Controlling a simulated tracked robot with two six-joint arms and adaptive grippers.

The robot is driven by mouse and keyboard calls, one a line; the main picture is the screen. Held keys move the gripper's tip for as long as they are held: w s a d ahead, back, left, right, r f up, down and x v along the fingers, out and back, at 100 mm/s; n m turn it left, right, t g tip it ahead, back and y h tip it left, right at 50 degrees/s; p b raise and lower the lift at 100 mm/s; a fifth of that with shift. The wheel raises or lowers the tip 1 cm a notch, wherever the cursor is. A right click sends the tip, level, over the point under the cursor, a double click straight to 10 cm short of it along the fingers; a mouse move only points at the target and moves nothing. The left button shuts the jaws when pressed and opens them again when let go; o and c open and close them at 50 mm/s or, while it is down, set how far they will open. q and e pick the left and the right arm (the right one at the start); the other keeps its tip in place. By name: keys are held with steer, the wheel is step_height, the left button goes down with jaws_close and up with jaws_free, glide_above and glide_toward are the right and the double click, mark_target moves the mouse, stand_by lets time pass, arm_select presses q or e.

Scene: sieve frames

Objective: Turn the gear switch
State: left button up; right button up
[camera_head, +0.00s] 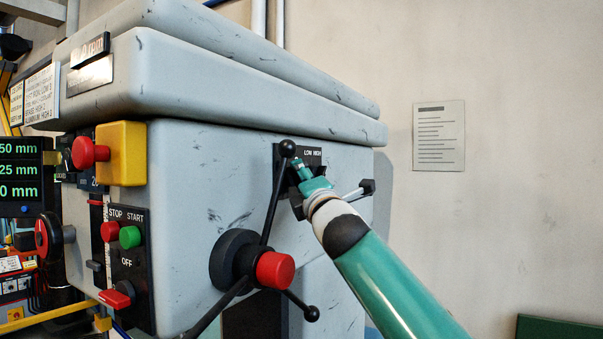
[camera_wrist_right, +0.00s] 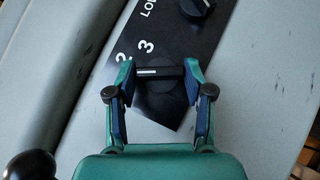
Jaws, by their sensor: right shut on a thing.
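The gear switch (camera_wrist_right: 158,72) is a dark knob with a white line on its bar, on a black plate (camera_wrist_right: 192,55) marked 2 and 3. In the right wrist view the fingertips of my right gripper (camera_wrist_right: 160,82) are at the two ends of the knob's bar, shut on it. In the head view my right gripper (camera_head: 308,183) reaches the plate below the LOW HIGH label (camera_head: 312,153), and hides the switch there. My left gripper is not in view.
A lever with a black ball (camera_head: 287,148) rises just left of my right gripper from a hub with a red cap (camera_head: 275,269). A second small knob (camera_wrist_right: 197,6) sits higher on the plate. A STOP and START panel (camera_head: 128,262) and a yellow box (camera_head: 122,154) are at left.

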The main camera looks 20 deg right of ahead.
steer(key=shift+d+r+m+g+h, duration=0.15)
steer(key=shift+m+g+h, duration=0.15)
steer(key=shift+m, duration=0.25)
steer(key=shift+d+r+m+g+h, duration=0.1)
steer(key=shift+m+g+h, duration=0.1)
steer(key=shift+m+g, duration=0.3)
steer(key=shift+w+a+f+g+y, duration=0.2)
steer(key=shift+a+f+g+y, duration=0.1)
steer(key=shift+f, duration=0.15)
steer(key=o, duration=1.2)
steer(key=shift+s+r, duration=0.1)
steer(key=shift+s, duration=0.05)
steer(key=shift+c, duration=0.2)
